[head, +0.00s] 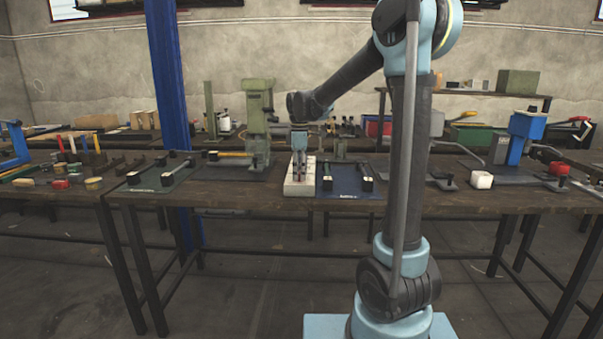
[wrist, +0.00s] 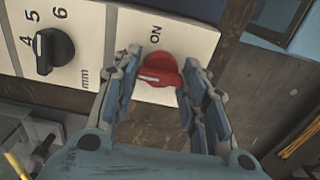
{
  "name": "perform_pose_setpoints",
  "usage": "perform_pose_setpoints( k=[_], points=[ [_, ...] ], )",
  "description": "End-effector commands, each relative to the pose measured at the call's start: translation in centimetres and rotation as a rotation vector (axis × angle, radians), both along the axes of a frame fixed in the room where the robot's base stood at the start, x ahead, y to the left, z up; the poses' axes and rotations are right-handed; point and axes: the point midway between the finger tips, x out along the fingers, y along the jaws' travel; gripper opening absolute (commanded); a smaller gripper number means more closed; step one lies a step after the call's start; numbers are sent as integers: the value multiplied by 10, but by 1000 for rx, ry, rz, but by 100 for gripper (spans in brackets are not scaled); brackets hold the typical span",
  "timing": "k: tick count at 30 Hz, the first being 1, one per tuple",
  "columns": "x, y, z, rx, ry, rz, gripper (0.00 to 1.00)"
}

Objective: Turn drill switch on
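The drill switch is a red rotary knob (wrist: 158,70) on a white panel (wrist: 187,38), seen in the wrist view. A black "ON" label is printed beside it, above it in the picture. A white pointer mark on the knob is on its left side. My gripper (wrist: 163,66) is open, with one finger on each side of the red knob; whether either finger touches it I cannot tell. In the head view my gripper (head: 299,178) points down over the white panel box (head: 297,190) on the bench. The knob itself is not discernible there.
A green press (head: 259,125) stands close to the left of my gripper. A dark blue plate (head: 344,184) lies just right of the panel box.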

Motion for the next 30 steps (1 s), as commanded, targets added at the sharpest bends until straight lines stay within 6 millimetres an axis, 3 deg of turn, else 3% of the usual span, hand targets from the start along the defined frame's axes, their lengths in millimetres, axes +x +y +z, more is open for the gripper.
perform_pose_setpoints(
  k=[1,14,30],
  points=[
    [1,-7,0,-1,-1,-4,16],
    [2,1,0,2,-3,-126,15],
    [2,0,1,2,-3,-613,15]
  ],
)
